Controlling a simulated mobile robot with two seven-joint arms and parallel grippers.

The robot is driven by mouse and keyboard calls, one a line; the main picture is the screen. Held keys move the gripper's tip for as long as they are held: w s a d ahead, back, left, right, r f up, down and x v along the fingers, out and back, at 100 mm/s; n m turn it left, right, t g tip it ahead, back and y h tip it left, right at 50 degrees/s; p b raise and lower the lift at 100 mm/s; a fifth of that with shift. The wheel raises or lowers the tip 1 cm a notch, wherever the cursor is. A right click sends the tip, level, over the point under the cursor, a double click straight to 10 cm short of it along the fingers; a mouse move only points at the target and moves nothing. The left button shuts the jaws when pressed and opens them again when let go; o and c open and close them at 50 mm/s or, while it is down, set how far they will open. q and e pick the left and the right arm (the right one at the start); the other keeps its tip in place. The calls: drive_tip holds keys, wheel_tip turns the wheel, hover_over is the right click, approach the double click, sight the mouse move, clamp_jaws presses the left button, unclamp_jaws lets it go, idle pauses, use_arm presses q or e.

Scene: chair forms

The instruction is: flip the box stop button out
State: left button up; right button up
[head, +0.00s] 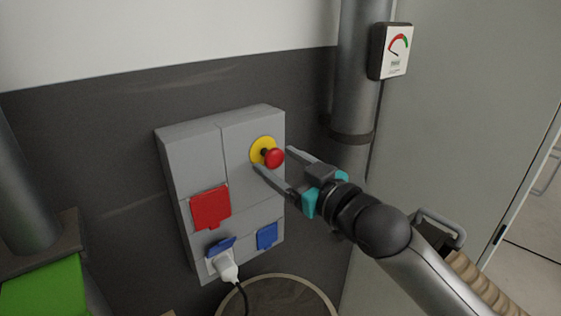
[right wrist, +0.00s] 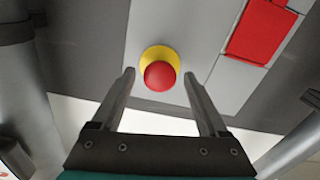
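The stop button (head: 274,158) is a red mushroom knob on a yellow disc (head: 262,147), on the upper right panel of a grey wall box (head: 190,155). My right gripper (head: 273,159) is open, with its two fingers reaching toward the button from the right. In the right wrist view the red knob (right wrist: 160,76) shows between and just beyond the open fingertips (right wrist: 160,75). Nothing is held, and no contact with the knob can be made out. My left gripper is not in view.
The box also has a red cover (head: 211,208), a blue socket cover (head: 267,236) and a white plug (head: 225,265) with a black cable. A vertical pipe (head: 350,90) with a gauge (head: 397,50) stands right of the box. A green object (head: 45,288) is at lower left.

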drive_tip(key=shift+o, duration=0.2)
drive_tip(key=shift+w, duration=0.1)
drive_tip(key=v, duration=1.5)
drive_tip(key=shift+r, duration=0.1)
